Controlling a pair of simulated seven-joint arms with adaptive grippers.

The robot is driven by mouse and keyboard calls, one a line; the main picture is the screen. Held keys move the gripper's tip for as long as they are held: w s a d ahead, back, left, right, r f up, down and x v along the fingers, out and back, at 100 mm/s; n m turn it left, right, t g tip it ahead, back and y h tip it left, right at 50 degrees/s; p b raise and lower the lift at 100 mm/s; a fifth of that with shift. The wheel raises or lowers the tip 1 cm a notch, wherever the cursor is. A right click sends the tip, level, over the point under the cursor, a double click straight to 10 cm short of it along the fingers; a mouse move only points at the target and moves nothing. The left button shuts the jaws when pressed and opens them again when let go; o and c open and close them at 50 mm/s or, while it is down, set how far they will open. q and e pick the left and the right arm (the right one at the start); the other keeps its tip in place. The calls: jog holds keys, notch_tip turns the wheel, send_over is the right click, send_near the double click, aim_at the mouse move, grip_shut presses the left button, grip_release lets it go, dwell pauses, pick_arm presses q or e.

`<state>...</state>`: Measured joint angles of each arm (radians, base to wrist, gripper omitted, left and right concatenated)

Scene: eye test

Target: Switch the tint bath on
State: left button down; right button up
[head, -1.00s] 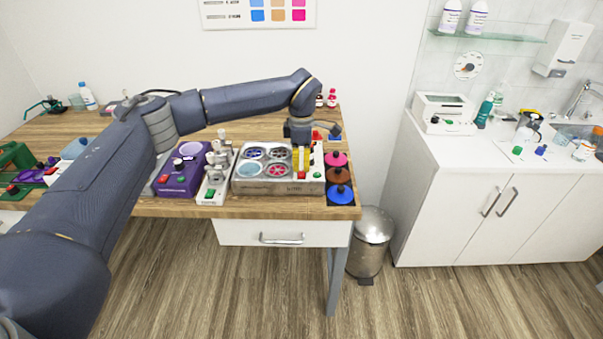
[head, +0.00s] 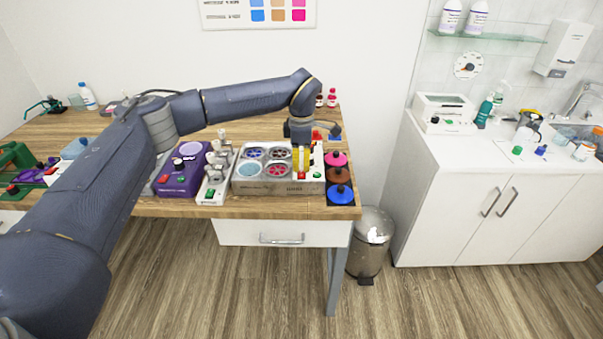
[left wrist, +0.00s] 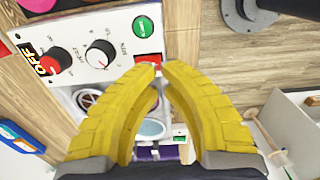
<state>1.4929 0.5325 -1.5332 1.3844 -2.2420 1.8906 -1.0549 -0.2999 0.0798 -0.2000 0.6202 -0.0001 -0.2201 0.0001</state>
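The tint bath (head: 262,188) is a metal box with several round coloured wells near the table's front edge. Its white control panel (left wrist: 115,22) has a green button (left wrist: 143,24), a red switch (left wrist: 150,60), a white dial (left wrist: 99,53) and a red-and-black knob (left wrist: 52,62). A label beside that knob reads OFF (left wrist: 35,62). My left gripper (head: 301,170) points down over the panel side of the bath. In the left wrist view its yellow fingertips (left wrist: 162,66) nearly meet beside the red switch, with nothing seen between them; contact is unclear. My right gripper is not in view.
Coloured round pots (head: 340,194) stand right of the bath on the table (head: 240,211). A purple device (head: 180,180) and a white device with metal fittings (head: 213,185) stand to its left. A metal bin (head: 372,235) is on the floor beside the table.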

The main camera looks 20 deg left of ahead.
aim_at(301, 176)
pick_arm(q)
jog(key=shift+f, duration=1.95)
dwell(1.6)
jog(key=shift+r, duration=3.5)
